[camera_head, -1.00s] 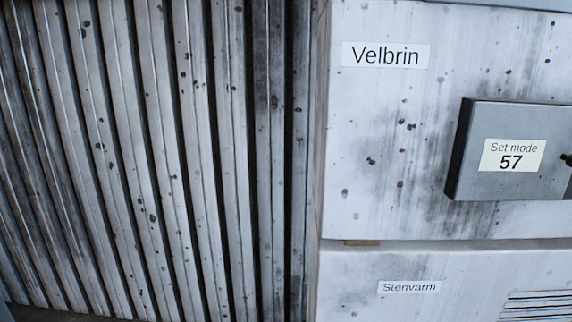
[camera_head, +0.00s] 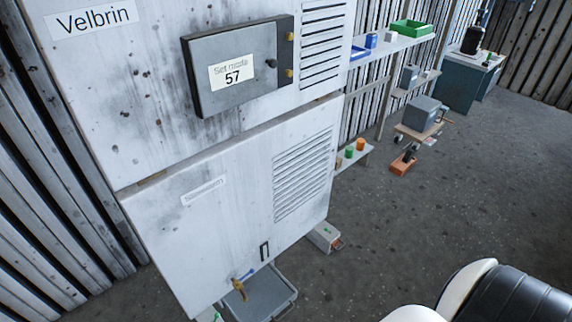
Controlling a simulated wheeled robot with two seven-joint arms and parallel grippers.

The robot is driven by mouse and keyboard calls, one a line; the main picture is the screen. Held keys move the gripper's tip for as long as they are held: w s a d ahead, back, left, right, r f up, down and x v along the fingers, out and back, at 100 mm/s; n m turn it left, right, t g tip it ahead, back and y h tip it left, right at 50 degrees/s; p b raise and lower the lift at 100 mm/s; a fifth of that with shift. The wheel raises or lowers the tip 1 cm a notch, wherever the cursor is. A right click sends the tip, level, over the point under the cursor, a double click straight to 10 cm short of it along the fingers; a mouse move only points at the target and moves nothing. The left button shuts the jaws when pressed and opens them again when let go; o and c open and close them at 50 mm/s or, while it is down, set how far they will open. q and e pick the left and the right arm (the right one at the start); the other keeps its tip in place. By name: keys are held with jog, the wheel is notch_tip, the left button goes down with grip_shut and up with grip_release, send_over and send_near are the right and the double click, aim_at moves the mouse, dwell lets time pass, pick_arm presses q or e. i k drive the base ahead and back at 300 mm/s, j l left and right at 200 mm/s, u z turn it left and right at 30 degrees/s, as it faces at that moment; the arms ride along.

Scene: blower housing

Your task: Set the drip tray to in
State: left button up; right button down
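The drip tray (camera_head: 262,297) is a shallow grey tray low at the foot of the white, stained housing (camera_head: 165,150). Its front part sticks out from under the housing's lower edge, and the rest of it is hidden beneath. A brass tap with a blue part (camera_head: 240,286) hangs on the housing in front of the tray. Neither of my grippers is in view. A white and black rounded part at the lower right is probably my own body.
A grey box labelled "Set mode 57" (camera_head: 232,72) juts from the housing. A small grey box (camera_head: 325,237) lies on the floor at its right corner. Shelves with bins (camera_head: 410,28), a wheeled cart (camera_head: 418,130) and an orange brick (camera_head: 403,165) stand farther right. The floor between is open.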

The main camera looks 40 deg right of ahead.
aim_at(268, 292)
jog(key=k+z, duration=0.6)
jog(key=z, duration=0.2)
